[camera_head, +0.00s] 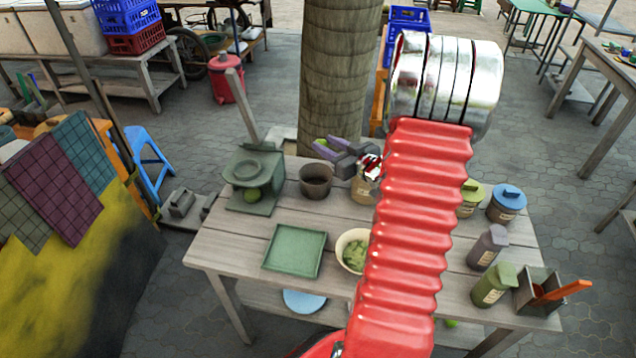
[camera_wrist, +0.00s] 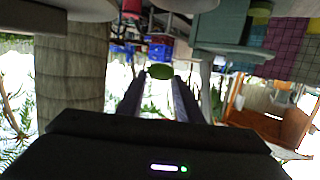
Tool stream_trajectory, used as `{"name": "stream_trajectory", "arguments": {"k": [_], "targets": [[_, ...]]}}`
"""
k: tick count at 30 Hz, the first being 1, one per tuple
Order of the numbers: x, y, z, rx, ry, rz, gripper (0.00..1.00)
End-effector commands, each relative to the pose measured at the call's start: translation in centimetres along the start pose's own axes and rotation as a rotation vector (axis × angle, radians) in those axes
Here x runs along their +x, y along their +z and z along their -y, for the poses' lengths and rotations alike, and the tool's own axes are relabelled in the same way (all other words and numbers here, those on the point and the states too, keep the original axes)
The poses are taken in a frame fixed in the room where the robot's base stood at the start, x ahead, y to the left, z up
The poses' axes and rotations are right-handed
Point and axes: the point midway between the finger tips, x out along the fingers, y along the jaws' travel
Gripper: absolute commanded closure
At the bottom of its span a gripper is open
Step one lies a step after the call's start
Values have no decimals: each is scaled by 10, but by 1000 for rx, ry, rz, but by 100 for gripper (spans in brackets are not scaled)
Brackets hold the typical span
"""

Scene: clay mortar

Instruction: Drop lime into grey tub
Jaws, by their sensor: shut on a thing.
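My gripper (camera_head: 322,147) is above the back of the wooden table, its purple-grey fingers pointing left. It is shut on a small green lime (camera_head: 319,142). In the wrist view the lime (camera_wrist: 160,72) sits between the two fingertips (camera_wrist: 160,80). A round grey-brown tub (camera_head: 316,182) stands upright on the table, below and slightly left of the gripper in the head view. Its dark inside shows from above, and the lime is apart from it. My red arm hides part of the table's right half.
A green press (camera_head: 262,180) with a green round thing under it stands left of the tub. A green tray (camera_head: 294,251) and a pale bowl (camera_head: 345,250) lie in front. Lidded jars (camera_head: 506,203) stand at the right. A thick post (camera_head: 339,80) rises behind the table.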

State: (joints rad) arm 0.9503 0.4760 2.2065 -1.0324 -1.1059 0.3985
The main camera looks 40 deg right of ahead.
Motion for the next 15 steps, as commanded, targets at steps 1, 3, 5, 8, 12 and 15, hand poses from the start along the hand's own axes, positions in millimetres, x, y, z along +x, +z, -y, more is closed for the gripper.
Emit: {"name": "stream_trajectory", "arguments": {"k": [1, 3, 5, 8, 12, 15], "targets": [[0, 2, 0, 1, 0, 0, 93], [1, 5, 0, 2, 0, 1, 93], [2, 9, 0, 3, 0, 1, 93], [4, 18, 0, 2, 0, 2, 93], [7, 32, 0, 2, -1, 1, 93], [9, 42, 0, 3, 0, 2, 93]]}}
